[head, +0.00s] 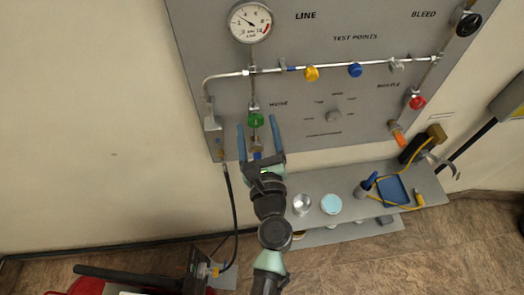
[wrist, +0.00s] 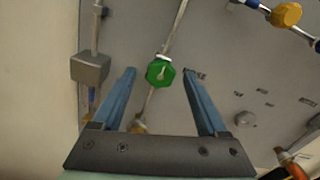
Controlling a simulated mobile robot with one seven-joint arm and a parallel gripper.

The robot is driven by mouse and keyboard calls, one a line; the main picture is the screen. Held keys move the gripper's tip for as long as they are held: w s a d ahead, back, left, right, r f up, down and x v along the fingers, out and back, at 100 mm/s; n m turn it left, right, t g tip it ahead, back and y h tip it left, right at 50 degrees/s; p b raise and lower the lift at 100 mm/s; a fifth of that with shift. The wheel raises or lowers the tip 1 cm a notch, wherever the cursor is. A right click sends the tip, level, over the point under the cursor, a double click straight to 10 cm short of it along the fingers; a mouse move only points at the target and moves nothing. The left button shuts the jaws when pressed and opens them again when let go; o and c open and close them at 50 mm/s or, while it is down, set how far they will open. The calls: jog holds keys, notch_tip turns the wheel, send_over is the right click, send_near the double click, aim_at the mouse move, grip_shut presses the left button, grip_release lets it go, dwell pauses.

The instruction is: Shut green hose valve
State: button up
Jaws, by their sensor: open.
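The green hose valve (head: 256,119) is a small round green knob on the thin pipe below the gauge, on the grey panel. In the wrist view the green knob (wrist: 160,72) shows a pale mark on its face and lies between and beyond my fingertips. My gripper (head: 257,120) is open and empty, pointing up at the panel, with its two blue fingers on either side of the pipe at the knob's height in the head view. In the wrist view my gripper (wrist: 159,70) shows a clear gap on both sides of the knob. Contact is not visible.
The panel (head: 330,50) also holds a gauge (head: 250,22), a yellow knob (head: 311,73), a blue knob (head: 355,69) and a red knob (head: 417,102). A grey block (wrist: 90,67) is left of my fingers. A shelf (head: 285,190) with cups stands below.

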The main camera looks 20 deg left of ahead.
jog(key=b+v, duration=0.3)
jog(key=v, duration=0.9)
jog(key=shift+b, duration=0.3)
jog(key=w+d+r+n+t+b, duration=0.1)
jog(key=w+r+n, duration=0.2)
jog(key=r+n, duration=0.35)
jog(key=w+d+r+n+t+h+b, duration=0.1)
jog(key=w+r+n+t, duration=0.15)
jog(key=r+n, duration=0.45)
jog(key=w+r+n+t+b, duration=0.1)
jog(key=w+r+n+b, duration=0.15)
jog(key=r+n, duration=0.4)
jog(key=s+d+r+n+t+h, duration=0.2)
jog(key=r, duration=0.6)
jog(key=s+d+r+n+t+h+b, duration=0.1)
jog(key=s+d+r+n+t+h, duration=0.1)
jog(key=r, duration=0.5)
jog(key=s+d+r+n+t+h, duration=0.3)
jog(key=r, duration=0.5)
jog(key=shift+s+r+h, duration=0.35)
jog(key=shift+h, duration=0.05)
jog(key=shift+d, duration=0.1)
